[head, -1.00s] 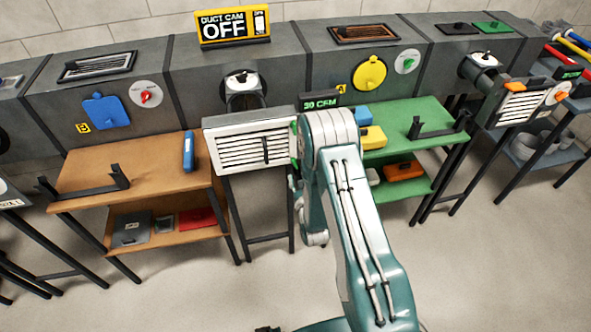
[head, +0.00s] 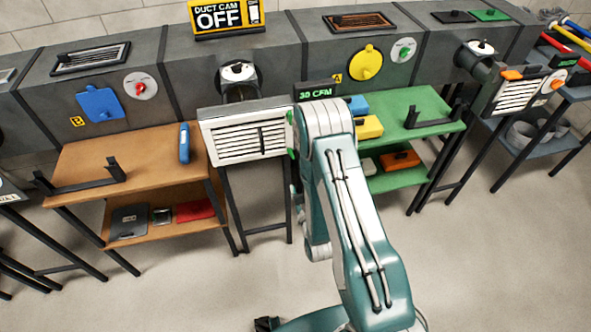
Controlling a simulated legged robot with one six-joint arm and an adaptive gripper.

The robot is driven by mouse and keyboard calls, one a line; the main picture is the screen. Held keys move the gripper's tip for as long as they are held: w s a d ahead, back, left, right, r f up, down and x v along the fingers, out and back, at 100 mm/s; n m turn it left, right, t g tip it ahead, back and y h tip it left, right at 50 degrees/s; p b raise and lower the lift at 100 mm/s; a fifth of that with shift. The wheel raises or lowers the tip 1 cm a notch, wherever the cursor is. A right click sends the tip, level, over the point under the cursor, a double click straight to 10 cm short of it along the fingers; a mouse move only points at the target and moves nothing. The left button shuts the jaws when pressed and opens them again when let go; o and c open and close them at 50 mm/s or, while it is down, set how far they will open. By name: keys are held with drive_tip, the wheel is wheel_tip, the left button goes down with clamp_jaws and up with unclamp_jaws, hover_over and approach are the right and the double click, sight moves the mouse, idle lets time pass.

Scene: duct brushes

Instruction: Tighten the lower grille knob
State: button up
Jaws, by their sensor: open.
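A white louvred grille box (head: 222,149) stands at the middle, in front of a short duct outlet (head: 238,82). A dark upright lever crosses its slats. Small green parts show at its right edge, an upper one (head: 290,118) and a lower one (head: 292,153); they are partly covered by my arm, and I cannot tell for sure which is the lower knob. My arm reaches up to the right of the grille, and its end is hidden behind its own links. My gripper is not visible, so contact with a knob cannot be seen.
A "30 CFM" display (head: 315,91) stands just above the arm. A brown shelf table (head: 140,160) is at left with a blue item (head: 184,143). A green shelf table (head: 420,105) is at right, with a yellow block (head: 368,127). The floor is clear at lower right.

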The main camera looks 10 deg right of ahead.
sight(291, 157)
drive_tip(key=w+m, duration=0.4)
drive_tip(key=m, duration=0.8)
drive_tip(key=w+r+m, duration=0.1)
drive_tip(key=w+m, duration=0.3)
drive_tip(key=m, duration=0.8)
drive_tip(key=w+m, duration=0.3)
drive_tip(key=m, duration=0.9)
drive_tip(key=shift+w+r, duration=0.2)
drive_tip(key=shift+w, duration=0.2)
clamp_jaws()
